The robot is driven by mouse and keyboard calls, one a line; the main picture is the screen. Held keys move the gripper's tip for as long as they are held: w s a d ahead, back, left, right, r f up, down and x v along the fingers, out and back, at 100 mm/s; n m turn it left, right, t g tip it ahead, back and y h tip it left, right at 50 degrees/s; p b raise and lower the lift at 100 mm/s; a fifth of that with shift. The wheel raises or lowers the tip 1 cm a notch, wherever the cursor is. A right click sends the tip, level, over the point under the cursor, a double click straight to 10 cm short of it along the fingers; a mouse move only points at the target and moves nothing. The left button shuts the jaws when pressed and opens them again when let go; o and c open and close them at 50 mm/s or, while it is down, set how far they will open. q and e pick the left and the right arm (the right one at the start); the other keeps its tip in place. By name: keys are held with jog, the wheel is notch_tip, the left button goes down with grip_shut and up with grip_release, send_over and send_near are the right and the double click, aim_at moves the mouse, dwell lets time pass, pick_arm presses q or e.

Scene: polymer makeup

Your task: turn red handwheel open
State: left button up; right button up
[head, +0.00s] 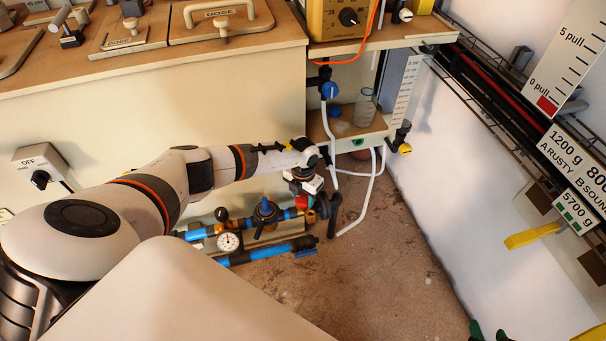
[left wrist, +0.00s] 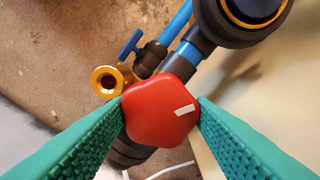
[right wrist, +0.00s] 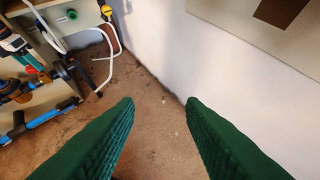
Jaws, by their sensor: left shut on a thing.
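The red handwheel (left wrist: 155,118) is a knob with rounded corners and a white mark near its right edge in the left wrist view. My left gripper (left wrist: 161,101) has its green fingers on both sides of it, shut on it. In the head view my left gripper (head: 304,184) reaches down to the blue pipework beside the bench, and the wheel is mostly hidden there. My right gripper (right wrist: 159,104) is open and empty, over bare floor beside the white wall. Its green fingertips (head: 489,334) show at the bottom right of the head view.
Around the wheel are a brass fitting (left wrist: 107,80), a blue lever (left wrist: 130,43) and dark pipe joints. A pressure gauge (head: 228,241) and a blue-handled valve (head: 265,210) stand left of it. White hoses (head: 358,212) hang to the right. Floor right of these is clear.

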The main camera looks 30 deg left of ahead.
aim_at(303, 197)
dwell(0.3)
pick_arm(q)
jog(key=o, duration=1)
jog(key=shift+c, duration=0.2)
jog(key=shift+r, duration=0.2)
notch_tip(303, 197, up, 5)
jog(key=shift+f+p, duration=0.2)
jog(key=shift+p, duration=0.9)
notch_tip(303, 197, up, 7)
jog(key=p, duration=0.2)
pick_arm(e)
jog(key=s+d+f+g+h, duration=0.1)
jog(key=s+d+g, duration=0.2)
jog(key=s+g, duration=0.3)
jog(key=s, duration=0.3)
jog(key=shift+f+h, duration=0.3)
